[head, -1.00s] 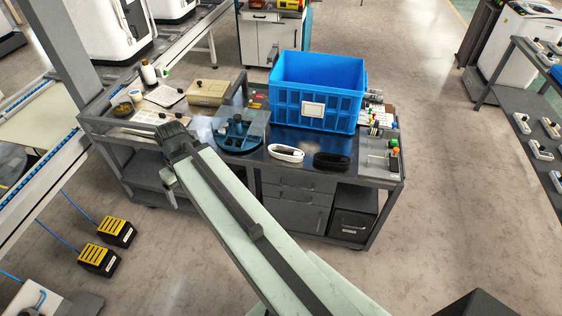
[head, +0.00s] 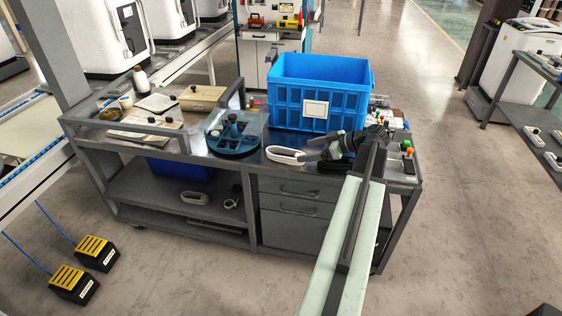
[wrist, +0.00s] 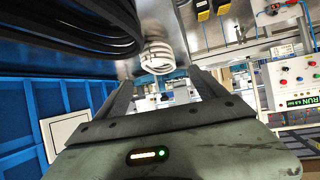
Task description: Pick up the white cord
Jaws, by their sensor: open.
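The white cord (head: 283,158) lies as a loop on the dark cart top, in front of the blue crate. In the wrist view the white cord (wrist: 158,58) shows as a coil beyond and between my fingers. My gripper (head: 312,149) is just right of the white cord, its fingers pointing left towards it. My gripper also shows in the wrist view (wrist: 165,88), open with nothing between the fingers. Whether a finger touches the cord I cannot tell. A black cord (head: 328,167) lies beneath my gripper, partly hidden; it shows large in the wrist view (wrist: 85,25).
The blue crate (head: 318,100) stands close behind my gripper. A round blue fixture (head: 232,140) is left of the white cord. Small parts with coloured knobs (head: 407,150) are at the cart's right end. A pale coil (head: 195,198) lies on the lower shelf.

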